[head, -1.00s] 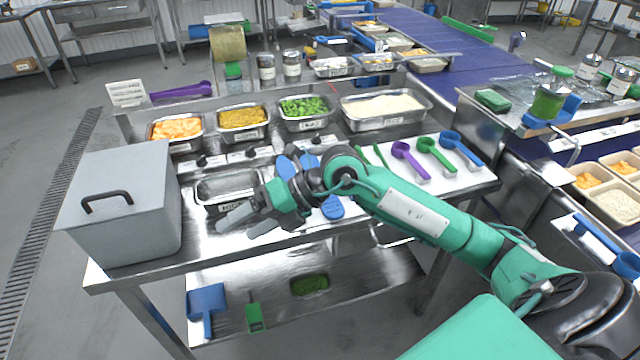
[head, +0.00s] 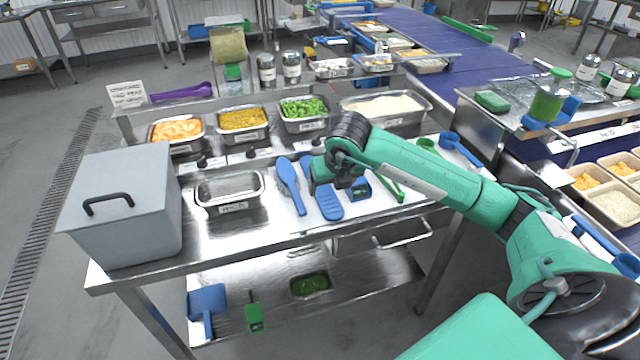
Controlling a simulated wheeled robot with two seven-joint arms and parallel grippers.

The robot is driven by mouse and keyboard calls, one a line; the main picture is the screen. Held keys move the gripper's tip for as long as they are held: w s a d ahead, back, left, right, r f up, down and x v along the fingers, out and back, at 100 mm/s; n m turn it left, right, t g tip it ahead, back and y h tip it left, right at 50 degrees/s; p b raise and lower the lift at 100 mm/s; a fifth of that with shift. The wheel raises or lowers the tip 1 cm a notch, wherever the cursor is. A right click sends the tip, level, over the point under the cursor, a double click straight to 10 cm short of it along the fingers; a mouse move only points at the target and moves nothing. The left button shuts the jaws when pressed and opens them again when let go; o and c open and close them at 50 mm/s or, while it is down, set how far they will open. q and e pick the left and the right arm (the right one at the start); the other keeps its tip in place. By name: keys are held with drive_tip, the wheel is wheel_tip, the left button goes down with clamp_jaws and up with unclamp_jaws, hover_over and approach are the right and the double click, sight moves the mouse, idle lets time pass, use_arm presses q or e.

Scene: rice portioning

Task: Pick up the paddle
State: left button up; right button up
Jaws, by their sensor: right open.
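Two long blue flat utensils lie on the white mat on the steel table. The left one (head: 289,179) has its broad rounded end at the back and its narrow end toward the front. The right one (head: 329,205) has its broad end toward the front; its handle runs back beside my gripper and is partly hidden. I cannot tell which of them the task calls the paddle. My right gripper (head: 338,183) is open and points down over the mat, close to the right utensil's handle. I cannot tell whether it touches it. My left gripper is out of view.
A small blue item (head: 360,187) and green tongs (head: 391,184) lie right of the gripper. An empty steel pan (head: 229,189) and a grey lidded box (head: 125,210) stand to the left. Food pans, one with white rice (head: 382,106), line the back.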

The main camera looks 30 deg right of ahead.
sight(327, 198)
drive_tip(key=shift+x, duration=1)
drive_tip(key=p+x, duration=0.1)
drive_tip(key=x, duration=0.3)
drive_tip(key=shift+w+d+f, duration=0.15)
drive_tip(key=shift+w, duration=0.05)
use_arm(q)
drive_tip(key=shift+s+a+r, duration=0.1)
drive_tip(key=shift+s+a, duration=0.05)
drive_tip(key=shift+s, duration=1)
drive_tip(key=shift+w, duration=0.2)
use_arm(e)
drive_tip(key=c, duration=1)
